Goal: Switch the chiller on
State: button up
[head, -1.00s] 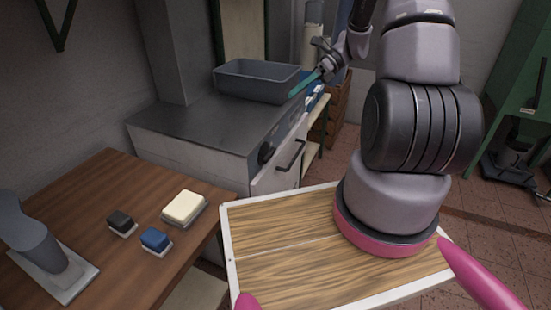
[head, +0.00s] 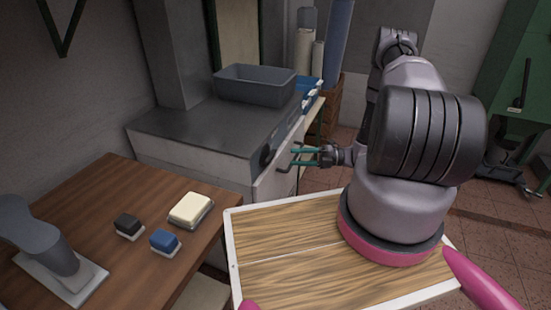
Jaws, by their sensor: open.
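The chiller (head: 190,158) is the low grey-topped cabinet with a pale front, left of centre in the head view. A dark round knob (head: 266,155) sits on its front panel near the close corner. A dark handle (head: 291,160) is on the door below the panel. My gripper (head: 296,156) is in front of the chiller, right of the knob, with its two teal fingers spread apart and pointing left toward the front. The fingers overlap the handle in the picture; I cannot tell whether they touch it. The knob's setting is too small to read.
A grey bin (head: 256,86) stands on the chiller's top. A wooden table (head: 110,215) at the left holds a grey shoe last (head: 45,240), a dark block (head: 128,225), a blue block (head: 165,241) and a cream block (head: 190,208). Rolls stand behind; tiled floor is open to the right.

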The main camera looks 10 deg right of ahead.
aim_at(273, 157)
jog(key=x, duration=0.8)
jog(key=shift+a, duration=0.15)
grip_shut()
